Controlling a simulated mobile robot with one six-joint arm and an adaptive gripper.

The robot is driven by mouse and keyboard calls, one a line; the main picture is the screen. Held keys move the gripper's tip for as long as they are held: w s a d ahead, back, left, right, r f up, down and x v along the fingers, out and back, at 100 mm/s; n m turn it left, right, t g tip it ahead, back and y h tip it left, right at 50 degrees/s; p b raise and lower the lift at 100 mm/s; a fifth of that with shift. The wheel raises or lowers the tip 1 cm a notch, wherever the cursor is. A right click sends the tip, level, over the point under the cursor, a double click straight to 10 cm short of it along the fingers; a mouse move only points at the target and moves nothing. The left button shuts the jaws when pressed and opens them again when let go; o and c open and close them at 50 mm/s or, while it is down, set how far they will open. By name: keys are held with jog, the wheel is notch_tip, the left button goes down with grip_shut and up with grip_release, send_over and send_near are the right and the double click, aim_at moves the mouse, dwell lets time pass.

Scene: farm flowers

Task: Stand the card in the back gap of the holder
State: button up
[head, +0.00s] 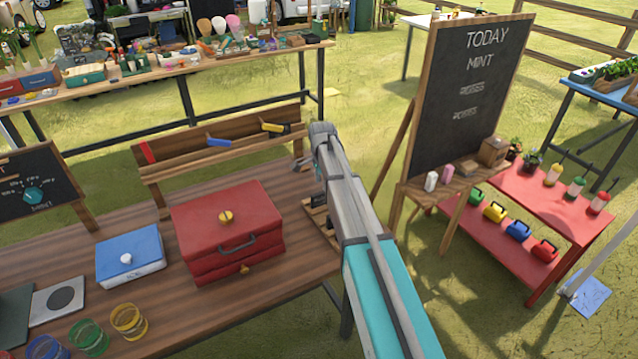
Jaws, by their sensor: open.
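My arm reaches over the right end of the brown wooden table, and its end bends down there. A small grey part of my gripper (303,163) shows left of the arm; it is open, and most of it is hidden behind the arm. Below it, a small slatted wooden piece (317,213), which looks like the holder, sits at the table's right edge, partly covered by my arm. Its gaps cannot be told apart. I cannot make out the card; it may be hidden by the arm.
A red chest (228,228) stands left of my arm, with a blue box (130,257) beside it. A wooden rack (220,150) with coloured pieces stands at the table's back. A chalkboard (465,100) and red shelf (550,220) stand to the right, off the table.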

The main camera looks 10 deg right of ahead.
aim_at(322, 192)
notch_tip(322, 192, up, 7)
jog(key=p, duration=0.6)
dwell(0.7)
jog(key=s+a+n, duration=0.1)
jog(key=s+n, duration=1.3)
jog(key=s, duration=1.4)
jog(key=shift+s, duration=0.4)
